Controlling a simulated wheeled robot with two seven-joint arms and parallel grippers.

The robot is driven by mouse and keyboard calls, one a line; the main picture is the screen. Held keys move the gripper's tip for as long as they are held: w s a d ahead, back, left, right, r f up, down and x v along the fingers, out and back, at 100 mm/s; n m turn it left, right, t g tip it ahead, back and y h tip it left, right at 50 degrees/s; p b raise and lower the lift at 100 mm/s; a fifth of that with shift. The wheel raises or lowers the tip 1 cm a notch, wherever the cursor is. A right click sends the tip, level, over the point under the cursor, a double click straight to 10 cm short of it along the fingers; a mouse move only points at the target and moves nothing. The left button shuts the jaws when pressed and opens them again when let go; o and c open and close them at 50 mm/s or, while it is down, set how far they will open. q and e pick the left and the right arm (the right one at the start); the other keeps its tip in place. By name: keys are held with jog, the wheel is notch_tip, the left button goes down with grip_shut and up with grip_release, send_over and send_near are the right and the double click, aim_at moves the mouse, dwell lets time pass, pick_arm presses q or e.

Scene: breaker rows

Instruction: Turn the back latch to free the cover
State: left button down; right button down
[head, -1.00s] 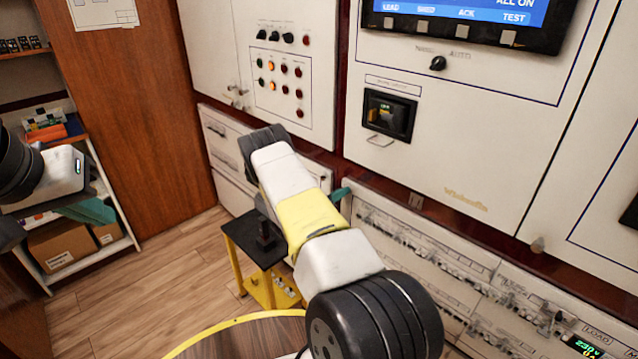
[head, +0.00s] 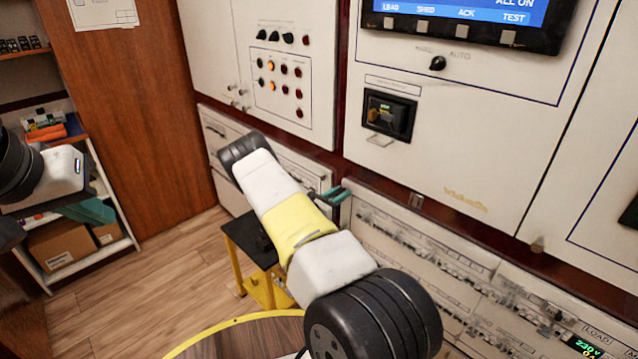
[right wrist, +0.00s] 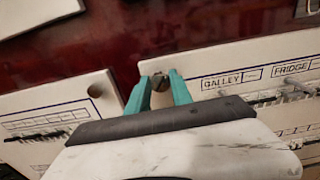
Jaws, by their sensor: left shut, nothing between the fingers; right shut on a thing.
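The back latch (right wrist: 159,81) is a small dark knob at the upper left corner of the white cover (right wrist: 203,110) in the right wrist view. The teal fingers of my right gripper (right wrist: 158,92) stand on either side of it, shut on it. In the head view my right gripper (head: 336,193) is partly behind my own arm, at the left end of the cover (head: 437,236); the latch is hidden there. The latch's exact turn angle is hard to tell. My left gripper (head: 90,212) is shut and empty at the far left, in front of the shelf.
A round knob (right wrist: 95,90) sits on the neighbouring white panel. Breaker rows with GALLEY and FRIDGE labels lie right of the latch. A yellow-legged stand (head: 262,290) is below my right arm. A shelf (head: 122,246) with boxes stands left. Wood floor (head: 150,275) is clear.

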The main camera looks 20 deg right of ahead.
jog(key=m, duration=1)
jog(key=shift+m, duration=0.3)
dwell(0.4)
jog(key=c, duration=1.1)
grip_release()
jog(key=shift+c, duration=0.2)
jog(key=v, duration=0.8)
jog(key=shift+d, duration=0.1)
